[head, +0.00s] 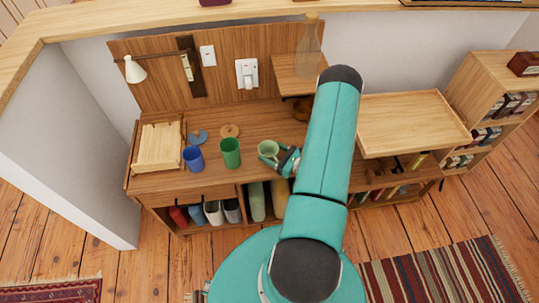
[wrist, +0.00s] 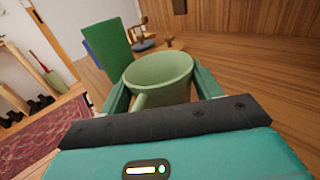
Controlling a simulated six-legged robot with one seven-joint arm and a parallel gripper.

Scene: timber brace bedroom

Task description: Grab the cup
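The cup (head: 268,148) is a light green mug toward the front of the wooden desk, right of a darker green cup. In the wrist view the cup (wrist: 158,80) sits between my two fingers, its handle toward my palm and its open top showing. My gripper (head: 282,158) comes to it from the right. In the wrist view my gripper (wrist: 160,92) has a finger against each side of the cup and appears shut on it. The cup looks slightly tilted. Its base is hidden, so I cannot tell whether it touches the desk.
The darker green cup (head: 231,153) and a blue cup (head: 194,159) stand left of it. Round lids (head: 229,131) lie behind them. A wooden tray (head: 158,146) is at the left end. A raised shelf (head: 295,70) holds a glass bottle (head: 309,45). Some desk surface is clear.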

